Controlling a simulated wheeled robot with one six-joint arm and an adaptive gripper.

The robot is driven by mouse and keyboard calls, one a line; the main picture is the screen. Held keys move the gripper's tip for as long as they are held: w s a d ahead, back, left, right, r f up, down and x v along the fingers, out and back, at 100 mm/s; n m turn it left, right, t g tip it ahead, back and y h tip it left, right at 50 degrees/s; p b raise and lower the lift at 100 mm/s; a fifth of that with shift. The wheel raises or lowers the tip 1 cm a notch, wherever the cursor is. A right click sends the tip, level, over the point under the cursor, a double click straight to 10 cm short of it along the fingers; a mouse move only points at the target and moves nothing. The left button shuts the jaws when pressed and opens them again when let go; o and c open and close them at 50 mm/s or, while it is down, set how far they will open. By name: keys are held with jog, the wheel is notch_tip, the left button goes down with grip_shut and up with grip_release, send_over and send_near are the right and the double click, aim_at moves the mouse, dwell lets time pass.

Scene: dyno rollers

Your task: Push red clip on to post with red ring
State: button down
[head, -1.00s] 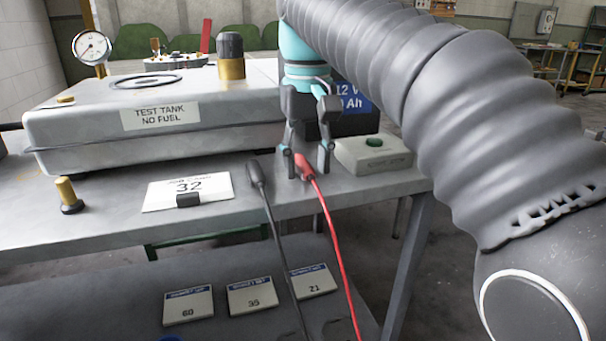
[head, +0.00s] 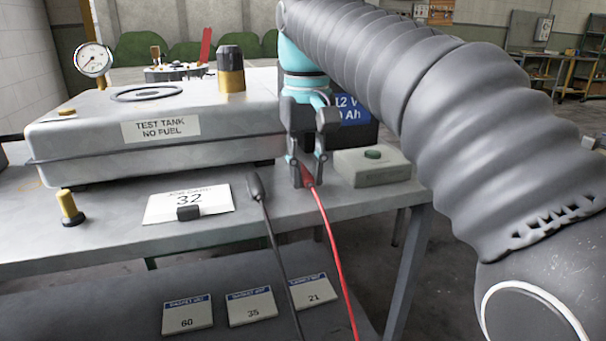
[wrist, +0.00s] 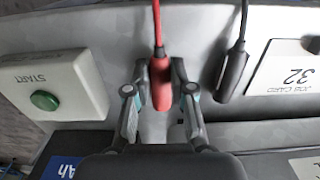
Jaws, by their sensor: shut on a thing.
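The red clip (head: 307,177) is at the front edge of the bench, with a red cable running down from it. My gripper (head: 307,172) points down and is shut on the clip. In the wrist view the red clip (wrist: 161,88) lies between the two fingers of my gripper (wrist: 160,74). The battery (head: 352,132) with a blue 12 V label stands behind my gripper, partly hidden by my arm. I cannot make out a post with a red ring in either view.
A black clip (head: 254,186) on a black cable lies left of my gripper. A box with a green button (head: 372,168) sits to the right. The job card (head: 187,204) and test tank (head: 160,128) are further left. Gasket cards (head: 250,306) lie on the lower shelf.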

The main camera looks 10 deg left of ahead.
aim_at(306, 173)
jog(key=shift+r+p, duration=1)
jog(key=shift+r, duration=2.05)
